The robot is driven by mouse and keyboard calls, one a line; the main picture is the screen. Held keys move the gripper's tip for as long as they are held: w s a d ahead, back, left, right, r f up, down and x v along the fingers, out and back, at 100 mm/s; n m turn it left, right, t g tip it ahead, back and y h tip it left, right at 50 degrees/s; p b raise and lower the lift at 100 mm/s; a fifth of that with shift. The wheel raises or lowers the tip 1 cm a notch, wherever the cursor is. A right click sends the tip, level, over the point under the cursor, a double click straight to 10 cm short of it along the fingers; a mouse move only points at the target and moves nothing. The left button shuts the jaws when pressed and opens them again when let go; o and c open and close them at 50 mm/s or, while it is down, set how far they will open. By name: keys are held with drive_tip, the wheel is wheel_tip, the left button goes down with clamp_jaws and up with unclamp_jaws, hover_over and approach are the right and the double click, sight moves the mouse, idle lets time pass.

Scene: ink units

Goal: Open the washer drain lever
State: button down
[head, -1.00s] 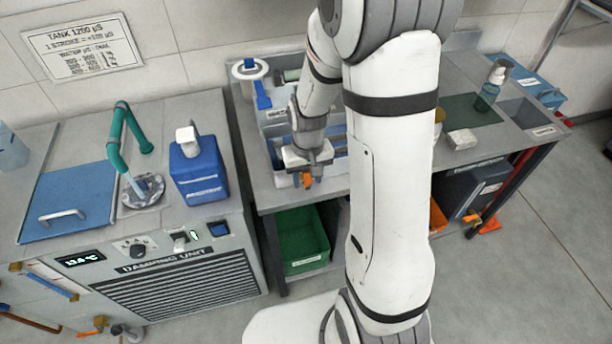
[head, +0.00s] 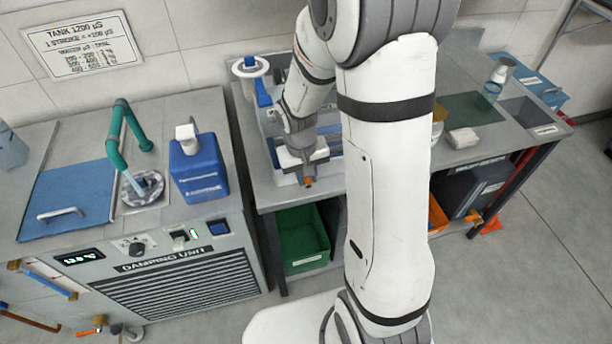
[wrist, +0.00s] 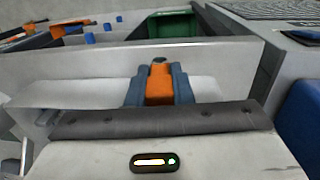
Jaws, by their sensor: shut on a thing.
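My gripper (head: 306,170) is at the front edge of the bench, in front of a grey box-shaped unit (head: 276,148) that seems to be the washer. In the wrist view my gripper (wrist: 159,82) has its two blue-grey fingers shut on an orange lever (wrist: 158,90), which lies between them. Only a small bit of the orange lever (head: 308,182) shows below the fingers in the head view. The lever's pivot and far end are hidden by my gripper. My arm covers the right part of the unit.
A damping unit (head: 170,300) with a blue bottle (head: 198,170) and a green pipe (head: 118,140) stands left. A green bin (head: 300,240) sits under the bench (head: 330,203). A green mat (head: 468,112) and a small white block (head: 462,138) lie at right.

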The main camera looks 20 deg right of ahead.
drive_tip(key=h+b, duration=0.1)
drive_tip(key=b, duration=0.1)
drive_tip(key=a+f+h+b, duration=0.1)
drive_tip(key=h+b, duration=0.1)
drive_tip(key=b, duration=0.1)
drive_tip(key=shift+w+a+f, duration=0.1)
drive_tip(key=h+b, duration=0.2)
drive_tip(key=b, duration=0.1)
drive_tip(key=shift+a, duration=0.35)
drive_tip(key=h+b, duration=0.3)
drive_tip(key=shift+a, duration=0.25)
drive_tip(key=c, duration=1.3)
unclamp_jaws()
